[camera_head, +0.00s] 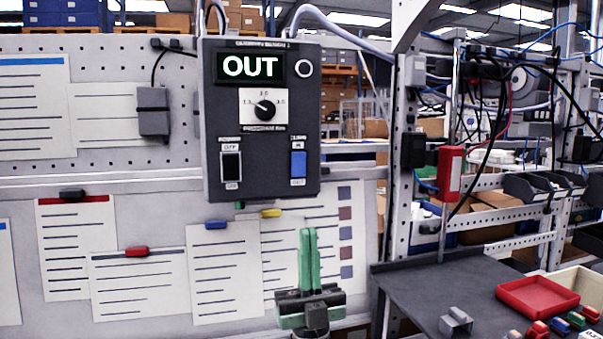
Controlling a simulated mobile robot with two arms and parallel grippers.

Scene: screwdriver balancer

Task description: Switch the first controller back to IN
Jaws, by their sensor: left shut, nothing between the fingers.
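The controller (262,195) is a dark grey box mounted on the pegboard, and its lit display (251,68) reads OUT in green. Below the display is a round dial (264,110) on a white plate. A black power switch (231,167) marked OFF sits at lower left, and a blue rocker switch (298,166) sits at lower right. My left gripper (308,233) has green fingers pointing up, held together and empty. Its tips are below the controller's bottom edge, roughly under the blue switch, apparently not touching anything. My right gripper is out of view.
Paper sheets (225,270) hang on the board with coloured clips. At right, a grey bench (420,290) holds a red tray (537,296) and several small coloured parts. A red tool (450,174) hangs near the metal rack with cables. The space before the controller's face is clear.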

